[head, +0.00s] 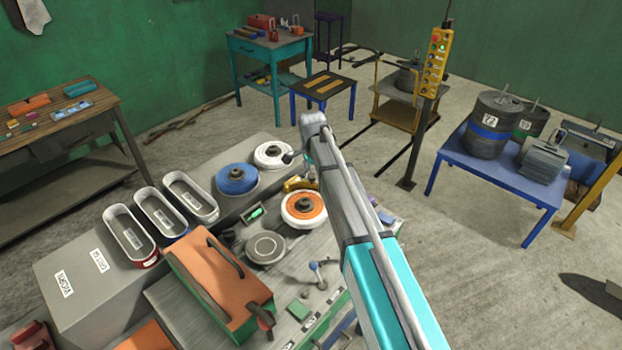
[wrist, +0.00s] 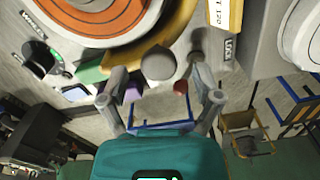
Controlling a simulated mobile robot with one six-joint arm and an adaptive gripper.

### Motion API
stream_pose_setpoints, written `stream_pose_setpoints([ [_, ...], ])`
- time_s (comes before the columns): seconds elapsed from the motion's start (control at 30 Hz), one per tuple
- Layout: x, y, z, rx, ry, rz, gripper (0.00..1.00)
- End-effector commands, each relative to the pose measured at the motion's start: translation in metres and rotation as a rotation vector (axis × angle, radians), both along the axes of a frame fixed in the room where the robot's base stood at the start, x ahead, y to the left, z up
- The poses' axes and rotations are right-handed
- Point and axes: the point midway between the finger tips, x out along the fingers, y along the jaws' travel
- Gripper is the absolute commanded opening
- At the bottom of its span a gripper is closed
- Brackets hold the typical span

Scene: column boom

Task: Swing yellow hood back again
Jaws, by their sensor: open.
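The yellow hood (head: 300,184) shows in the head view as a small curved piece behind the orange-topped wheel, partly covered by my arm. In the wrist view the yellow hood (wrist: 176,30) curves along the edge of the orange disc (wrist: 88,18). A round grey knob (wrist: 158,62) stands beside the hood's edge. My gripper (wrist: 157,76) is open, with the knob in line between its two fingertips; I cannot tell if they touch it.
The orange-and-white wheel (head: 304,208), blue wheel (head: 237,179) and white wheel (head: 273,154) crowd the bench. Three grey bins (head: 190,196) stand left. A yellow control pendant (head: 434,62) and blue table (head: 497,180) are right. Floor between them is clear.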

Motion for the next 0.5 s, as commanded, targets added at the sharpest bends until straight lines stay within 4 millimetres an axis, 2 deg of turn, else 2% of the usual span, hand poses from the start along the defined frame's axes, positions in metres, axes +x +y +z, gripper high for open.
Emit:
stream_pose_setpoints([
  [0.1,0.0000,0.0000,-0.0066,0.000,0.000,0.000,0.82],
  [0.5,0.0001,-0.0001,-0.0079,0.000,0.000,0.000,0.82],
])
